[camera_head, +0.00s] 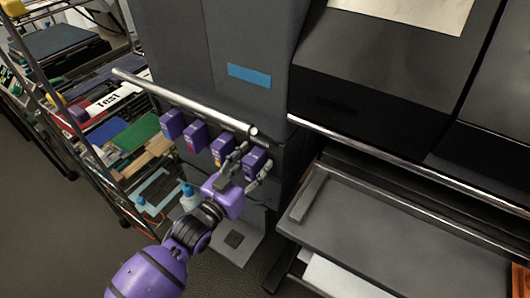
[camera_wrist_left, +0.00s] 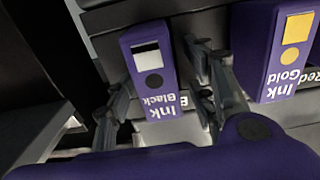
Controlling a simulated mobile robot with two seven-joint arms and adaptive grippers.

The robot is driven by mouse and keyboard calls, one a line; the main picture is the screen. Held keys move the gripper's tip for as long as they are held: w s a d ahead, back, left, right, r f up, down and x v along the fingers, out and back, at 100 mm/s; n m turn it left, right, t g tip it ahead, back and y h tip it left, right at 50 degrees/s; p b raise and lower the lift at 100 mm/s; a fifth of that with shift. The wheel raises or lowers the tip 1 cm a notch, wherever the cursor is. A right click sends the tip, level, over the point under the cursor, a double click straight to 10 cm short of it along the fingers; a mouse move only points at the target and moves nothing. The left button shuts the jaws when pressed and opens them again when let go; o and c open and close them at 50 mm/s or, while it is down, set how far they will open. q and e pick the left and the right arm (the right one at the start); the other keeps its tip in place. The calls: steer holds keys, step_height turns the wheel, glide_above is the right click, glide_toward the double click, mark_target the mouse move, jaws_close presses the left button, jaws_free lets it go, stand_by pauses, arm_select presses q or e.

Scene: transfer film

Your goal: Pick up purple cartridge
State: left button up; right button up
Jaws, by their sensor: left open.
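Several purple ink cartridges hang in a row on the front of the dark printer in the head view. The rightmost purple cartridge (camera_head: 256,158) is labelled "Ink Black" in the left wrist view (camera_wrist_left: 151,72). My left gripper (camera_head: 253,166) is open, with a finger on each side of this cartridge. In the left wrist view the cartridge stands between the fingers, and I cannot tell whether they touch it. A gold-labelled purple cartridge (camera_head: 222,150) is just to its left, and shows at the right in the left wrist view (camera_wrist_left: 275,58). My right gripper is not in view.
Two more purple cartridges (camera_head: 194,136) hang farther left. A silver bar (camera_head: 187,102) runs above the row. A grey printer tray (camera_head: 400,235) juts out at the right.

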arm_select(q)
steer(key=shift+c, duration=0.5)
steer(key=shift+c, duration=1.3)
jaws_close()
steer(key=shift+r, duration=0.1)
